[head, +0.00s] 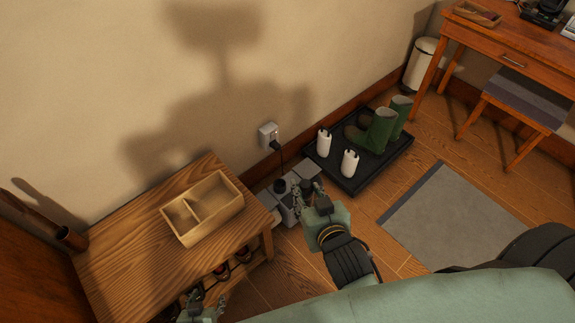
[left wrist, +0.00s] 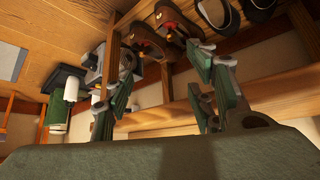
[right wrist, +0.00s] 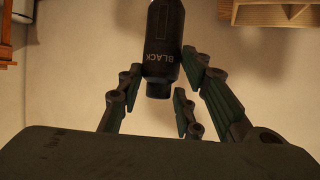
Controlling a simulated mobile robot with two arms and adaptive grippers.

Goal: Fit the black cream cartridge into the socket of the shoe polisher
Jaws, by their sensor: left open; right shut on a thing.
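The black cream cartridge (right wrist: 165,45), lettered BLACK, is held between the fingers of my right gripper (right wrist: 155,100) in the right wrist view. In the head view this gripper (head: 309,192) is over the grey shoe polisher (head: 288,212), which stands on the floor beside the wooden bench. The gripper hides part of the polisher, and I cannot make out the cartridge or the socket clearly there. My left gripper (head: 203,309) is open and empty at the bottom of the head view, near the bench's front; its spread fingers fill the left wrist view (left wrist: 165,85).
A divided wooden box (head: 207,224) sits on the bench (head: 130,258), with shoes below. A black tray (head: 366,180) holds green boots (head: 378,130) and white bottles (head: 349,163). A plug with a cord is in the wall outlet (head: 268,133). A grey mat (head: 450,215) lies on open floor.

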